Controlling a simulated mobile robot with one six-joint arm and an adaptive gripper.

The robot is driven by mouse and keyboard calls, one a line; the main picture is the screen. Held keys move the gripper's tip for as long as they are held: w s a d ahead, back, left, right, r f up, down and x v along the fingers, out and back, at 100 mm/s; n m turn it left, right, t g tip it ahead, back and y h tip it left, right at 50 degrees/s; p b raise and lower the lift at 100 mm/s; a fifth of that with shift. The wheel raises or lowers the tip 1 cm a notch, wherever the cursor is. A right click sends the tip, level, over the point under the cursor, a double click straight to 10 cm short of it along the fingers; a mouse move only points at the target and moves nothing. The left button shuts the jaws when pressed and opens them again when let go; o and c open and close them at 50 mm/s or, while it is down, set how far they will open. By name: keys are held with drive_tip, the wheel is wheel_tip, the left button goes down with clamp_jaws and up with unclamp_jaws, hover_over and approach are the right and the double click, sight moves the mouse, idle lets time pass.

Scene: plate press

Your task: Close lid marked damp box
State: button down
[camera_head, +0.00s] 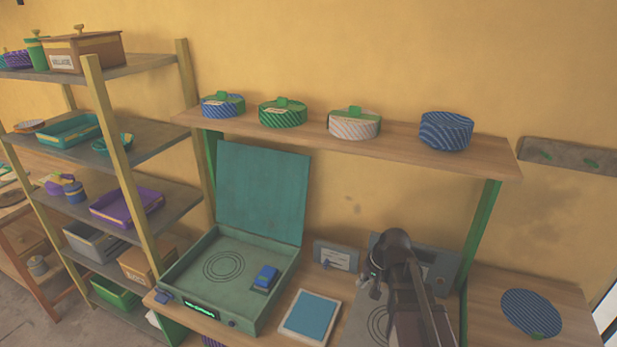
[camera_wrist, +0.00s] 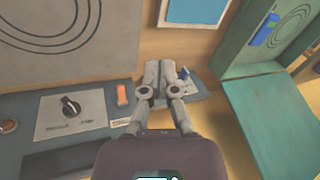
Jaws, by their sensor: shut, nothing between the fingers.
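An open teal box (camera_head: 225,313) with concentric rings on its floor stands on the bench, left of centre in the head view. Its lid (camera_head: 262,190) stands upright at the back, wide open. A green strip on its front is lit, but I cannot read its text. A blue block (camera_head: 264,278) sits inside. In the wrist view the box (camera_wrist: 295,20) is at upper right and its lid (camera_wrist: 275,120) at lower right. My gripper (camera_wrist: 162,66) is shut and empty, apart from the lid. In the head view my arm hides most of the gripper.
A blue-topped pad (camera_head: 311,315) lies right of the box. A small gauge box (camera_head: 335,257) stands behind. A grey ringed device with a dial panel (camera_wrist: 75,115) is under my arm. A shelf (camera_head: 400,152) with several round tins overhangs the bench. A rack stands at left.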

drive_tip(key=w+a+r+m+t+y, duration=0.2)
drive_tip(key=w+r, duration=0.3)
drive_tip(key=w, duration=0.5)
drive_tip(key=w+a+r+m+t+y, duration=0.2)
drive_tip(key=w+r+m+t+y, duration=0.1)
drive_tip(key=w, duration=0.7)
drive_tip(key=w+a+r+m+t+y, duration=0.3)
drive_tip(key=w+r+m+y, duration=0.1)
drive_tip(key=w+r, duration=0.3)
drive_tip(key=w, duration=0.2)
drive_tip(key=shift+w+r+t+y, duration=0.3)
drive_tip(key=shift+w+r, duration=0.1)
drive_tip(key=shift+a, duration=0.1)
drive_tip(key=w+a, duration=0.2)
drive_tip(key=a, duration=0.7)
drive_tip(key=shift+w, duration=0.2)
drive_tip(key=shift+s+r, duration=0.1)
